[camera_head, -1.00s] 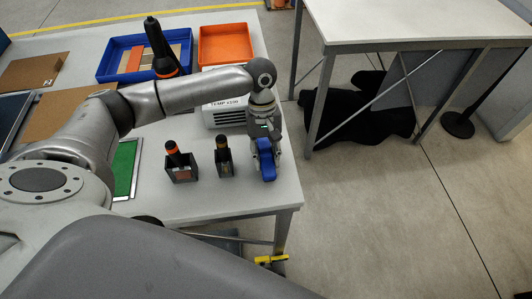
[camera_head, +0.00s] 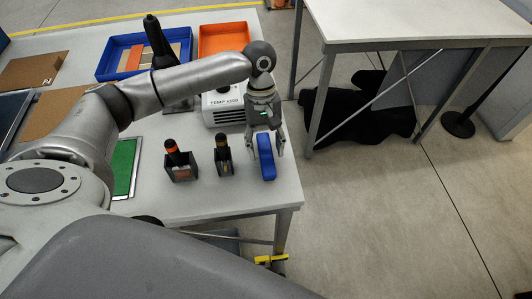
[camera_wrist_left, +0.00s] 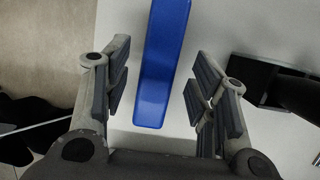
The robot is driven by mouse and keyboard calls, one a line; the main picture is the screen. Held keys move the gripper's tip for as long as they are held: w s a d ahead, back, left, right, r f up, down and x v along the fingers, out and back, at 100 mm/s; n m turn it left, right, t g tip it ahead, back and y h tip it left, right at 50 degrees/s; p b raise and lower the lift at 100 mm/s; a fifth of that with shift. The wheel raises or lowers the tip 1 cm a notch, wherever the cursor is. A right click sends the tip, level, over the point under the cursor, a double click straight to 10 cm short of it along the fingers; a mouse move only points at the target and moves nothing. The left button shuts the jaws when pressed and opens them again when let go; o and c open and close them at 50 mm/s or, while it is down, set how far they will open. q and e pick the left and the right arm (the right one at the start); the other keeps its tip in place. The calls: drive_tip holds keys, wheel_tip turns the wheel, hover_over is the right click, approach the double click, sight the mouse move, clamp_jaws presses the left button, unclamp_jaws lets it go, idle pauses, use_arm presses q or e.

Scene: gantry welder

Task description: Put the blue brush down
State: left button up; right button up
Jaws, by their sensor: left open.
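The blue brush (camera_head: 266,158) lies on the white table (camera_head: 230,198) near its right edge. In the left wrist view the brush (camera_wrist_left: 163,62) runs away from between the fingers, with clear gaps on both sides. My left gripper (camera_head: 265,144) is open and just behind the brush, with its fingers around the near end of it in the wrist view (camera_wrist_left: 160,95). The fingers do not touch the brush there. My right gripper is not in view.
A white box marked TEMP (camera_head: 222,104) is behind. Blue (camera_head: 112,62) and orange (camera_head: 226,41) trays stand at the back. The table's right edge is close to the brush.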

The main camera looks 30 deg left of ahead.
sight(264, 143)
use_arm(q)
drive_tip(key=b+v, duration=0.1)
drive_tip(key=v, duration=0.8)
drive_tip(key=shift+d, duration=0.15)
